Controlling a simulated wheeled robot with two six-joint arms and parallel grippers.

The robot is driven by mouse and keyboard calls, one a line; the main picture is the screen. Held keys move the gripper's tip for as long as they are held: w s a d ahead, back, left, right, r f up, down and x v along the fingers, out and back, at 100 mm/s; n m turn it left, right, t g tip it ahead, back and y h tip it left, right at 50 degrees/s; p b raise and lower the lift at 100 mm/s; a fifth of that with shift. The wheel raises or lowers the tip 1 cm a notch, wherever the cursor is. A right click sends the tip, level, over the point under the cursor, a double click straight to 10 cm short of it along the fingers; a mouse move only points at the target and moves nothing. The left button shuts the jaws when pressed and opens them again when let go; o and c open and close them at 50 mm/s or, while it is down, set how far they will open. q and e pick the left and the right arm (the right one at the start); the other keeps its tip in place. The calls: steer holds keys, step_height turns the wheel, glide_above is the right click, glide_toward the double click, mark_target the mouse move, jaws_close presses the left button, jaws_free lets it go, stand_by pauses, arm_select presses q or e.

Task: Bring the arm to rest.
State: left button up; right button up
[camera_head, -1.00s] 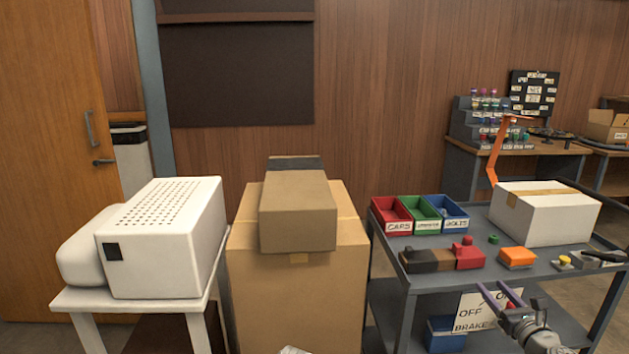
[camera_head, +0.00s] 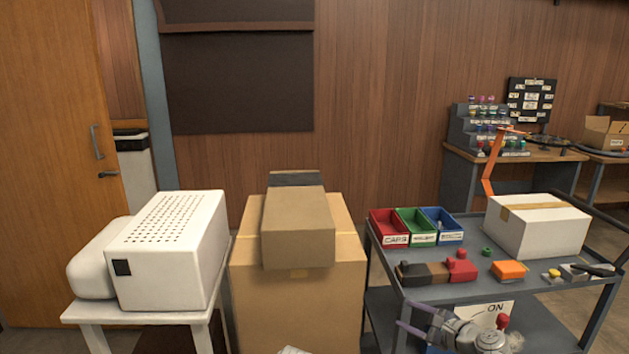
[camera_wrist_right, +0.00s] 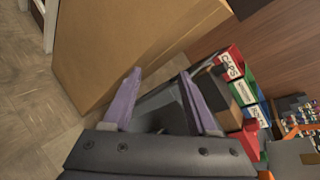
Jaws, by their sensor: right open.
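My right gripper (camera_head: 403,312) is in front of the cart's near edge, below its top, with its purple fingers pointing left. It is open, and nothing shows between the fingers. In the right wrist view its two purple fingers (camera_wrist_right: 160,74) stand apart, with the big brown carton (camera_wrist_right: 130,40) beyond them. My left gripper is not in view.
The grey cart (camera_head: 460,290) carries red (camera_head: 389,228), green (camera_head: 415,227) and blue (camera_head: 441,226) bins and a white box (camera_head: 537,228). A large carton (camera_head: 290,310) stands left of the gripper. A white machine (camera_head: 170,250) stands further left.

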steer(key=s+a+n+g+h+p, duration=0.1)
steer(key=s+a+n+g+p, duration=0.35)
steer(key=a+n, duration=0.35)
steer(key=s+a+n+g+p, duration=0.45)
steer(key=s+a+n, duration=0.2)
steer(key=a, duration=0.25)
arm_select(q)
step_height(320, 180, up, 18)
steer(key=p, duration=0.7)
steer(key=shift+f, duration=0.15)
arm_select(e)
steer(key=s+a+r+n+g+h, duration=0.1)
steer(key=s+r+n+g+h, duration=0.2)
steer(key=s+n+h, duration=0.4)
steer(key=s+n, duration=0.2)
steer(key=n, duration=0.2)
steer(key=shift+s+r, duration=0.25)
steer(key=shift+r, duration=0.1)
steer(key=shift+n, duration=0.25)
